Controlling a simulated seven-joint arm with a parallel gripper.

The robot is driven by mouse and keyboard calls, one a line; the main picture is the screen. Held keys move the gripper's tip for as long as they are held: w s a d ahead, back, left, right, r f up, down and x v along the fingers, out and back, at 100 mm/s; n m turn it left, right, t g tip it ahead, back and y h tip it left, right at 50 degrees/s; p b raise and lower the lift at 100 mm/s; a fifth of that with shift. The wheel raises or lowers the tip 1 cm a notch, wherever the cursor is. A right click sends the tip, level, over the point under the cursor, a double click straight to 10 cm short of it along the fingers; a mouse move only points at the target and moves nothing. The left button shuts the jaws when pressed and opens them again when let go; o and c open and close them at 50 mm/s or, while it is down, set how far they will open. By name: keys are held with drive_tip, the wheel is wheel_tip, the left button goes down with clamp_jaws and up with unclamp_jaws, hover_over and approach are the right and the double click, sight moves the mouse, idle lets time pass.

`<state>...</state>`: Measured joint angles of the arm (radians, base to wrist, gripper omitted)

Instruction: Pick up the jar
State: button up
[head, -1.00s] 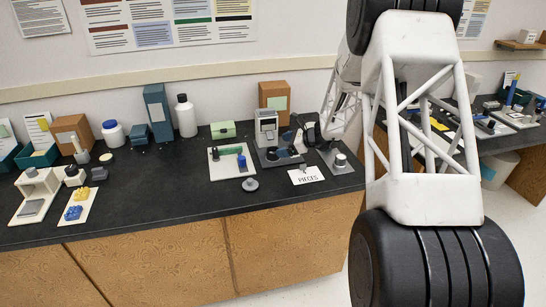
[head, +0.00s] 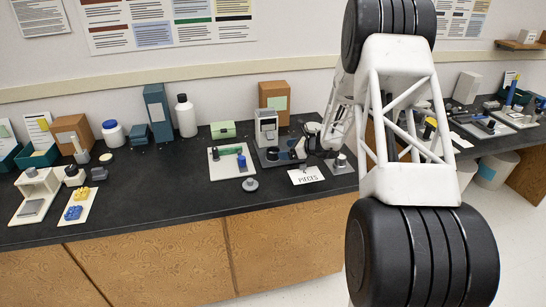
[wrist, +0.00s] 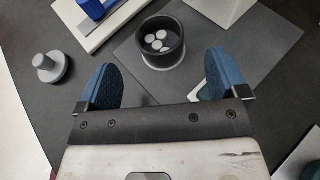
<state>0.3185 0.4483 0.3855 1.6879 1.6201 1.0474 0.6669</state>
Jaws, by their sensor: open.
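A dark, round, open jar (wrist: 172,59) holding several pale round pieces stands on a grey mat (wrist: 262,52) in the wrist view. It also shows small in the head view (head: 272,154). My gripper (wrist: 161,80) has its two blue fingers spread wide and empty. The jar is beyond the fingertips, roughly centred between them, and appears untouched. In the head view my gripper is over the right part of the counter, partly hidden by my arm. Another jar, white with a blue lid (head: 113,134), stands far left at the back.
A grey knobbed piece (wrist: 51,67) lies left of the gripper. A white board (wrist: 108,24) with a blue upright part is at upper left. A white device (head: 266,126) stands behind the jar. A PIECES card (head: 306,175) lies in front.

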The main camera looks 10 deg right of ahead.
sight(268, 150)
drive_tip(key=shift+w+a+f, duration=0.3)
drive_tip(key=shift+w+a, duration=0.1)
drive_tip(key=shift+a, duration=0.1)
drive_tip(key=shift+a, duration=0.1)
drive_tip(key=shift+x, duration=2.5)
drive_tip(key=shift+c, duration=0.4)
drive_tip(key=c, duration=1.1)
drive_tip(key=shift+r, duration=0.15)
drive_tip(key=shift+r, duration=0.15)
drive_tip(key=s, duration=3.2)
